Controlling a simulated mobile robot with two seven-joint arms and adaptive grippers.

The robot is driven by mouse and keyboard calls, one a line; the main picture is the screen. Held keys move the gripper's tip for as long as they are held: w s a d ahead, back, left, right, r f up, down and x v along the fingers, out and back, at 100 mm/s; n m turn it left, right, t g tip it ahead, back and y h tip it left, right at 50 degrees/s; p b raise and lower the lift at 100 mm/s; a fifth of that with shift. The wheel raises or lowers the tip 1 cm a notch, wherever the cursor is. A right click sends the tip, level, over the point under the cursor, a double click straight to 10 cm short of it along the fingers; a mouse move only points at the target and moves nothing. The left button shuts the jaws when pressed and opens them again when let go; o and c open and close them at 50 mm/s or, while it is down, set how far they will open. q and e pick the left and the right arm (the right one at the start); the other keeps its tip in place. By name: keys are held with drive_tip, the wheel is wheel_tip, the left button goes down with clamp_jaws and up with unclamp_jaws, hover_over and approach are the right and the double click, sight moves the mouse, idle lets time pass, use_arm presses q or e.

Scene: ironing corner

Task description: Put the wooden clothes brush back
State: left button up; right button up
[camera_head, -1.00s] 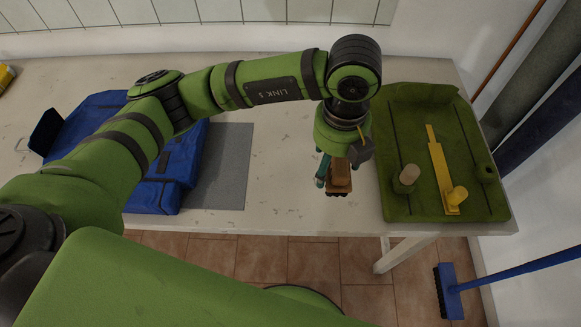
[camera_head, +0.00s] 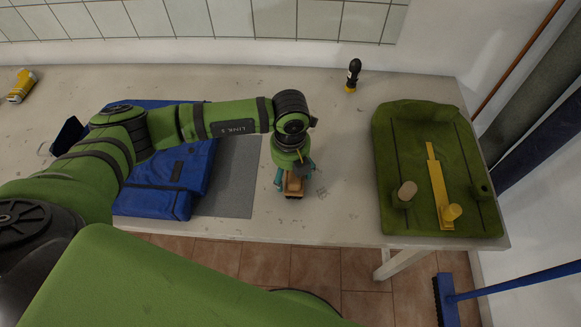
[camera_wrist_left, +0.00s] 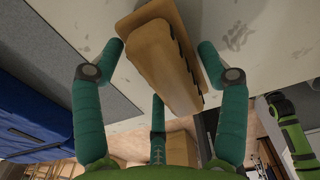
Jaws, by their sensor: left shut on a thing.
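The wooden clothes brush (camera_head: 294,186) is in my left gripper (camera_head: 293,178), over the front part of the table, between the grey mat and the green mat. In the left wrist view the brush (camera_wrist_left: 160,65) is a light brown block with a scalloped side. The fingers of my left gripper (camera_wrist_left: 163,50) are around it, and the brush covers part of the grip. I cannot tell exactly how far it is above the table. My right gripper is not in view.
On the white table (camera_head: 340,150), a blue folded cloth item (camera_head: 170,195) and grey mat (camera_head: 232,185) lie left. A black bottle (camera_head: 353,75) stands behind; a yellow item (camera_head: 21,86) is far left.

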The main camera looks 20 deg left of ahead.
use_arm(q)
drive_tip(key=shift+f+b, duration=0.35)
drive_tip(key=shift+f, duration=0.05)
drive_tip(key=o, duration=1.1)
drive_tip(key=shift+r, duration=0.1)
